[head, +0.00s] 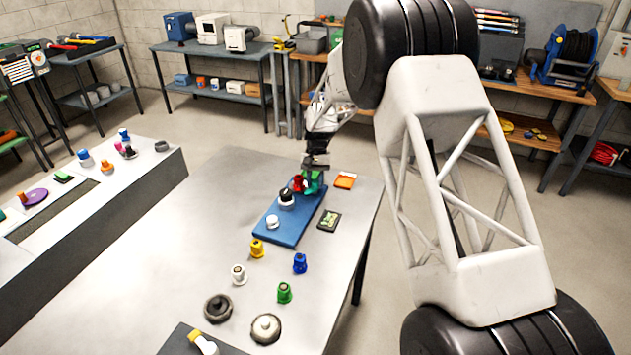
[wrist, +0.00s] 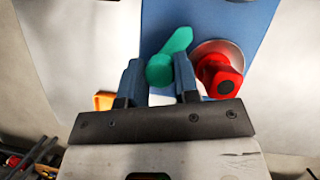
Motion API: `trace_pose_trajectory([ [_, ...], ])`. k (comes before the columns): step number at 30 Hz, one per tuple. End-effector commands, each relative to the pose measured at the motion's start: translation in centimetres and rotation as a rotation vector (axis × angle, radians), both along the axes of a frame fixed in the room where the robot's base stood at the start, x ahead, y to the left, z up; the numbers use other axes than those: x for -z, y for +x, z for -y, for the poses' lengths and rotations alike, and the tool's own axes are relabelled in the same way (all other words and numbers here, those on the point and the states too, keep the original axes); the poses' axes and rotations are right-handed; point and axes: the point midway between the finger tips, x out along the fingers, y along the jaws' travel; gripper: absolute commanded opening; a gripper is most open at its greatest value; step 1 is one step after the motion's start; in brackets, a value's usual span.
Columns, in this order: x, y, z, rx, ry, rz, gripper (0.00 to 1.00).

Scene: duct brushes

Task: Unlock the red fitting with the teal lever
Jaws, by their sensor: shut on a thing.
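The red fitting (wrist: 222,76) stands on the blue board (head: 272,230), on a round pale base, at the board's far end. The lever's narrower arm points up and right in the wrist view, beside the red fitting. I cannot tell whether the lever touches the fitting. In the head view a green part of the lever (head: 313,184) shows below my gripper (head: 314,170).
A black-and-white fitting (head: 286,198) and a white one (head: 272,222) stand on the board. Yellow (head: 257,249), blue (head: 300,263), white and green pieces stand nearer on the table.

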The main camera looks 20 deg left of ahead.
Motion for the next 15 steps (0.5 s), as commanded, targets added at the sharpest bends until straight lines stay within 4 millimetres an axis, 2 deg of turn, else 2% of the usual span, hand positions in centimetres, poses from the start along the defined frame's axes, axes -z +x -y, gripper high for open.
trace_pose_trajectory([
  [6, -0.09, -0.03, -0.1, -0.193, 0.0, 0.0, 0.05],
  [15, -0.07, -0.08, -0.15, -0.375, -0.001, 0.0, 0.05],
])
